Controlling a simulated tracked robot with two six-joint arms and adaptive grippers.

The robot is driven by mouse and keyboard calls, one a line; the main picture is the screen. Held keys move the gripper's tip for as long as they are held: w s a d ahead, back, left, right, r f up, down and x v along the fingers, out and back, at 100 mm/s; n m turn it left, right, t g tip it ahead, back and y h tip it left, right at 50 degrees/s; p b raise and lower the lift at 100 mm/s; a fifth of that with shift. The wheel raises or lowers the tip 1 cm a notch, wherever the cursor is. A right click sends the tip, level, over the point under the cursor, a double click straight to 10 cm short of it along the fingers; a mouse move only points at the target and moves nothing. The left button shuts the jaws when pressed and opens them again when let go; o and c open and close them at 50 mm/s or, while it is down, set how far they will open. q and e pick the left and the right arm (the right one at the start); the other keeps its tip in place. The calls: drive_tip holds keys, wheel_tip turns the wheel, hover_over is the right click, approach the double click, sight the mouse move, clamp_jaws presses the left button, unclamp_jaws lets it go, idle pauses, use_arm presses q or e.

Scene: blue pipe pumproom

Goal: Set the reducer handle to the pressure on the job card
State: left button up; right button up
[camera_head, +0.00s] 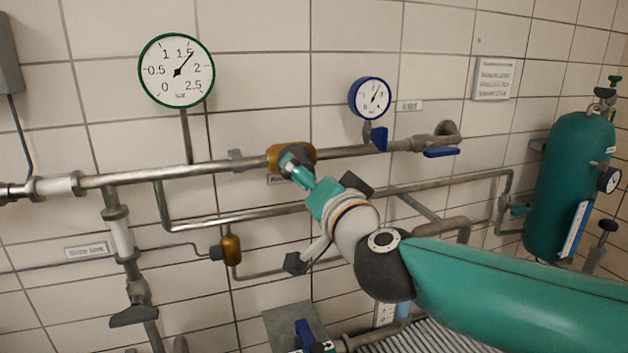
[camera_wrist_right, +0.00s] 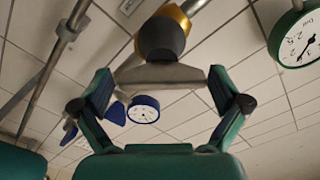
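The reducer (camera_head: 302,152) is a brass body on the upper pipe, partly hidden by my right gripper (camera_head: 290,166). In the wrist view its brass rim (camera_wrist_right: 178,14) shows behind a dark hub and the grey bar handle (camera_wrist_right: 160,76). My right fingers (camera_wrist_right: 160,88) stand apart, one at each end of the bar; whether they touch it I cannot tell. The green-rimmed bar gauge (camera_head: 177,71) has its needle a little past 1.5. A printed sheet (camera_head: 495,79) hangs on the wall, too small to read; I cannot tell whether it is the job card. My left gripper is not in view.
A blue-rimmed gauge (camera_head: 371,98) and blue levers sit right of the reducer. A teal cylinder (camera_head: 568,185) stands at the right. Pipes, a brass fitting (camera_head: 231,249) and a dark lever valve (camera_head: 135,315) lie lower left. My right arm crosses the lower right.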

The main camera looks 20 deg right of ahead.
drive_tip(key=shift+s, duration=0.15)
drive_tip(key=s, duration=1.1)
drive_tip(key=shift+s+d, duration=0.15)
drive_tip(key=shift+s, duration=0.2)
drive_tip(key=shift+c, duration=0.3)
idle(1.7)
